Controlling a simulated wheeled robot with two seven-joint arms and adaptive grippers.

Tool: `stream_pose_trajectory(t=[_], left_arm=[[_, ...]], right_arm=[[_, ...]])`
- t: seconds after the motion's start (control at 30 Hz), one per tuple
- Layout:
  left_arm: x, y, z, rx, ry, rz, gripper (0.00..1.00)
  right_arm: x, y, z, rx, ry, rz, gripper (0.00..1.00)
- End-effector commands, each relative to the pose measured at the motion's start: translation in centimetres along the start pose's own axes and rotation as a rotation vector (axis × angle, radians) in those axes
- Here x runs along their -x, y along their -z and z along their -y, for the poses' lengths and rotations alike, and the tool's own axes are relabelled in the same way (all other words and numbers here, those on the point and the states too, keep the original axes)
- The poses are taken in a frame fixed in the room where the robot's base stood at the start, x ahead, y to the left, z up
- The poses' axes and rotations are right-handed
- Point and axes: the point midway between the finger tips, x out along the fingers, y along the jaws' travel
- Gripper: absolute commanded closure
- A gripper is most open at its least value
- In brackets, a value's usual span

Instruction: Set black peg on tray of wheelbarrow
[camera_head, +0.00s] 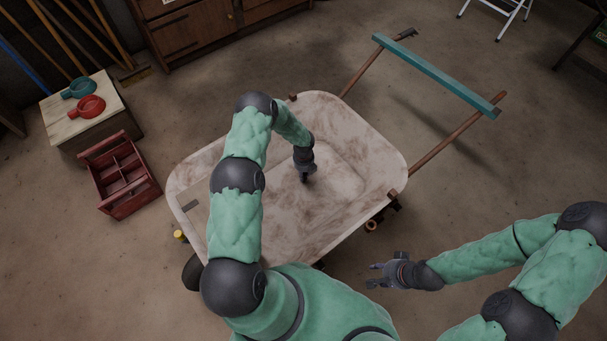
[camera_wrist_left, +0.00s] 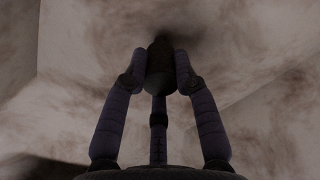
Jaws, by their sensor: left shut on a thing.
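The wheelbarrow tray (camera_head: 375,150) is pale and stained with brown, and it fills the middle of the head view. My left gripper (camera_head: 305,174) reaches down into the tray near its middle. In the left wrist view the fingers of this gripper (camera_wrist_left: 160,75) are shut on the black peg (camera_wrist_left: 160,54), with the pale tray surface behind it. A dark shadow lies by the peg's far end; I cannot tell whether the peg touches the tray. In the head view the peg is hard to tell from the dark fingers. My right gripper (camera_head: 372,275) is open and empty, outside the tray.
A teal beam (camera_head: 435,72) joins the wheelbarrow's wooden handles at the upper right.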

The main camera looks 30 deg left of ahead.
Motion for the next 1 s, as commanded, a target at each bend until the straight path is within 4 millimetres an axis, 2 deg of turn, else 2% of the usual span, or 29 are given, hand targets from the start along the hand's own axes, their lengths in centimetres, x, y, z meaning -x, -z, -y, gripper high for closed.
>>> stream_pose_trajectory(t=[0.3,0.33,0.4,0.83,1.0], left_arm=[[-0.2,-0.1,0.0,0.001,0.001,0.002,0.96],[-0.1,-0.1,0.0,0.000,0.000,0.002,0.63],[-0.1,-0.1,0.0,0.000,0.000,0.002,0.48],[0.3,0.0,0.0,0.000,0.000,0.001,0.48],[3.2,-0.1,0.0,0.000,0.001,0.003,0.48]], right_arm=[[-0.3,0.0,-0.1,0.000,0.000,-0.001,0.60],[-0.2,0.0,-0.1,0.000,0.000,-0.001,0.60],[-0.1,0.0,-0.1,0.000,0.000,-0.001,0.60],[0.3,0.0,0.1,0.000,0.000,-0.001,0.60],[1.6,0.0,0.6,0.000,0.000,-0.001,0.60]])
